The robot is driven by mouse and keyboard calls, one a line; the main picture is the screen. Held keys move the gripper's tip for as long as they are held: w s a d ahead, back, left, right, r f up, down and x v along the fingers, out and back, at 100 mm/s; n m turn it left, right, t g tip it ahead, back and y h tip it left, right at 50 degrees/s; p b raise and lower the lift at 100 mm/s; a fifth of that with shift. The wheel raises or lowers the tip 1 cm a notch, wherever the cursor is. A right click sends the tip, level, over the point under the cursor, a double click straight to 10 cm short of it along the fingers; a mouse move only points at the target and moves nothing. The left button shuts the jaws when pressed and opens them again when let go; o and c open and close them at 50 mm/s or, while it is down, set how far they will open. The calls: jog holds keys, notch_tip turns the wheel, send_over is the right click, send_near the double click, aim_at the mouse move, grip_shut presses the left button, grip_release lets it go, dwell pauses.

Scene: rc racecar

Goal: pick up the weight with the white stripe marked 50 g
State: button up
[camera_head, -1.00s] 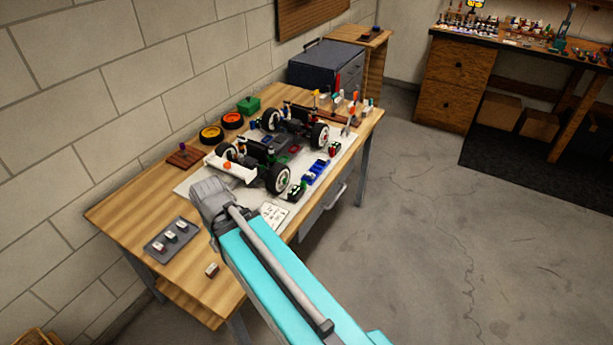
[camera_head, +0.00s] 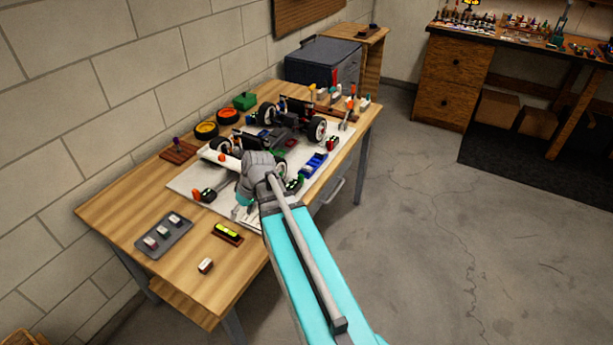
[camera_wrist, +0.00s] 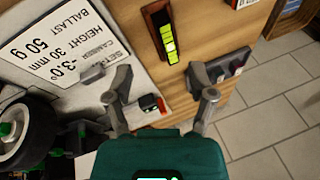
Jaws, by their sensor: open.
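Three small weights with pale stripes, among them the middle weight (camera_head: 163,231), sit in a grey tray (camera_head: 150,252) at the left of the wooden workbench. A loose weight (camera_head: 206,265) with a white top lies near the bench's front edge. The marks on the weights are too small to read. In the wrist view the tray shows partly behind the right finger, and part of the loose weight (camera_wrist: 240,3) is at the top edge.
A small orange-ended black item (camera_wrist: 150,104) shows between my fingers. The RC car (camera_head: 290,125) stands behind my gripper. Bare wood surrounds the loose weight.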

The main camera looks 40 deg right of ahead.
jog(key=w+d+b, duration=0.1)
jog(key=d, duration=0.2)
jog(key=w+d+f+t+y+b, duration=0.1)
jog(key=d, duration=0.2)
jog(key=w+d+f+n+t+b, duration=0.1)
jog(key=d, duration=0.2)
jog(key=shift+d, duration=0.1)
jog(key=d+t+b, duration=0.1)
jog(key=d, duration=0.2)
jog(key=d+t+y+b, duration=0.1)
jog(key=d, duration=0.2)
jog(key=w+d+t+b, duration=0.1)
jog(key=d, duration=0.3)
jog(key=shift+f+n, duration=0.3)
jog(key=shift+n, duration=0.1)
jog(key=s+d+t+b, duration=0.2)
jog(key=d, duration=0.7)
jog(key=s+d+n+t+b, duration=0.1)
jog(key=s+d+t+b, duration=0.1)
jog(key=d, duration=0.8)
jog(key=shift+s+r+t+h+b, duration=0.2)
jog(key=shift+r+t+h+b, duration=0.2)
jog(key=shift+t+b, duration=0.35)
jog(key=b, duration=0.3)
send_near(307, 167)
jog(key=x, duration=0.3)
jog(key=shift+w+f, duration=0.25)
jog(key=shift+w, duration=0.1)
jog(key=shift+w+a, duration=0.25)
jog(key=shift+w, duration=0.15)
